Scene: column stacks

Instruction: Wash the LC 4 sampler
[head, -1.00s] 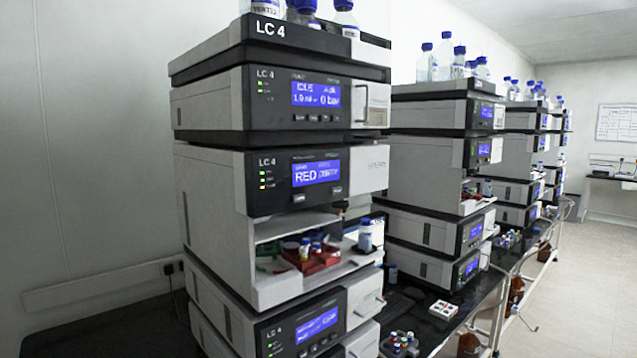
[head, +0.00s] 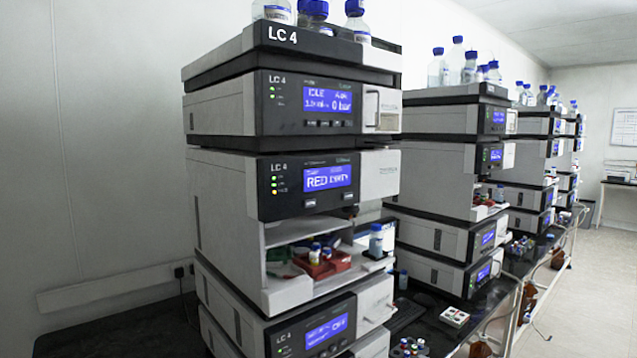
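The LC 4 stack (head: 295,190) stands in front of me, left of centre. Its sampler (head: 228,200) is the module with the open bay; its screen (head: 328,178) shows large text starting with "RED", the rest hard to read. Two small buttons sit below that screen. In the bay is a red tray (head: 322,268) holding vials with blue and white caps, and a green item lies at its left. A blue-capped bottle (head: 376,241) stands at the bay's right side. The upper module's screen (head: 328,95) reads "IDLE" and 0 bar. Neither gripper shows.
Blue-capped solvent bottles (head: 312,14) stand on top of the LC 4 stack. More stacks (head: 440,185) recede to the right along the black bench. A white block with coloured spots (head: 454,317) and several small vials (head: 409,347) sit at the bench front. The floor (head: 600,290) at right is clear.

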